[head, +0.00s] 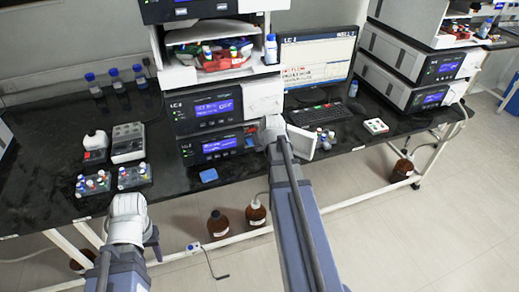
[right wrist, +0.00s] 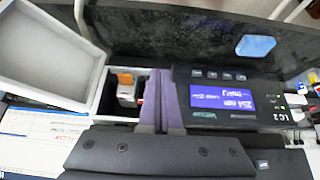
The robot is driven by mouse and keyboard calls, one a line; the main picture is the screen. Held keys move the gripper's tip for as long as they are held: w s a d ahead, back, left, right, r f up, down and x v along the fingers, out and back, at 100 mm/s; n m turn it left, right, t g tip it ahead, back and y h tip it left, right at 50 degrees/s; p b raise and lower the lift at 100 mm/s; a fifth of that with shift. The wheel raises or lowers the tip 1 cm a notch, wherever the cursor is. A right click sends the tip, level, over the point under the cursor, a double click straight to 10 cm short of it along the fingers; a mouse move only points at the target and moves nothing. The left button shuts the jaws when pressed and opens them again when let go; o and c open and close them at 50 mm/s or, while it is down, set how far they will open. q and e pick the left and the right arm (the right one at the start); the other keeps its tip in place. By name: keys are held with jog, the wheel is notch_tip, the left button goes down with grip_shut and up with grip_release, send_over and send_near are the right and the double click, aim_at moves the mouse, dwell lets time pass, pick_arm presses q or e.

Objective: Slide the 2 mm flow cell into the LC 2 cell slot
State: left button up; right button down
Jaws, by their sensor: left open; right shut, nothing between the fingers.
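The LC 2 module (head: 215,146) is the lower unit of the middle stack; its lit display shows in the right wrist view (right wrist: 222,97). Its white door (right wrist: 45,50) stands open beside a bay (right wrist: 108,103). A grey block with an orange top (right wrist: 126,88) sits inside the bay; I cannot tell whether it is the 2 mm flow cell, and part of the bay is hidden. My right gripper (right wrist: 158,85) is shut and empty, close in front of the bay, beside the block. My left gripper (head: 152,242) is open, low before the bench's front edge.
A blue pad (head: 208,175) lies on the black bench below LC 2. Two racks with coloured caps (head: 93,184) (head: 134,176) stand at the left. A keyboard (head: 320,115) and monitor (head: 318,62) are right of the stack. Brown bottles (head: 218,224) stand on the floor.

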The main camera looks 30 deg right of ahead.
aim_at(247, 135)
jog(key=b+x, duration=0.7)
jog(key=x, duration=0.2)
jog(key=shift+s, duration=0.1)
jog(key=w, duration=0.2)
jog(key=shift+w+d+r+p, duration=0.35)
jog(key=shift+w+p, duration=0.05)
jog(key=shift+w+d, duration=0.1)
jog(key=shift+w, duration=0.4)
